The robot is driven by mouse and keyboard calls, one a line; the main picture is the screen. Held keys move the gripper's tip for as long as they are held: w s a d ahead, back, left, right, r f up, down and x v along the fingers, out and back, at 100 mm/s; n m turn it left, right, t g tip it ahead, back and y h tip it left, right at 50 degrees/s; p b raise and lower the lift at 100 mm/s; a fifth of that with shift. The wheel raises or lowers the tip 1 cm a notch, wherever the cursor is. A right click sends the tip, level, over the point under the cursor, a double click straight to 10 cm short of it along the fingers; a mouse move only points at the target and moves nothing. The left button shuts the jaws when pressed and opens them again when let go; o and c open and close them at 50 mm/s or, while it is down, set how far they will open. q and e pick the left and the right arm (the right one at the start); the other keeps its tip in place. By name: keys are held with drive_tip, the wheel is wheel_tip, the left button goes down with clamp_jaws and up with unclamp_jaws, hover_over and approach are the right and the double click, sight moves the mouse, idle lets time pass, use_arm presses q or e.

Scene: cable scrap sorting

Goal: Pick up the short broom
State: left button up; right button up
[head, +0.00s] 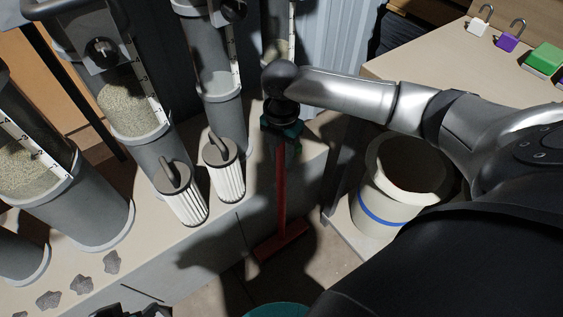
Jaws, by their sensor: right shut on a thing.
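The short broom (282,190) is red, with a straight handle and a wide red head at its lower end. It hangs upright in the middle of the head view, head down, beside the front of the light bench. My right gripper (283,140) comes in from the right and is shut on the upper end of the broom handle. The fingers and the arm above hide the top of the handle. I cannot tell whether the broom head touches the floor. My left gripper does not show clearly.
Grey clear-fronted cylinders (130,105) with grains stand on the bench (170,240) at left, with two white ribbed filters (224,170) and grey lumps (76,283). A white bucket with a blue band (381,213) stands right of the broom. Padlocks (507,42) lie on the table (430,65).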

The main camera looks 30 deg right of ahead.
clamp_jaws()
idle(0.8)
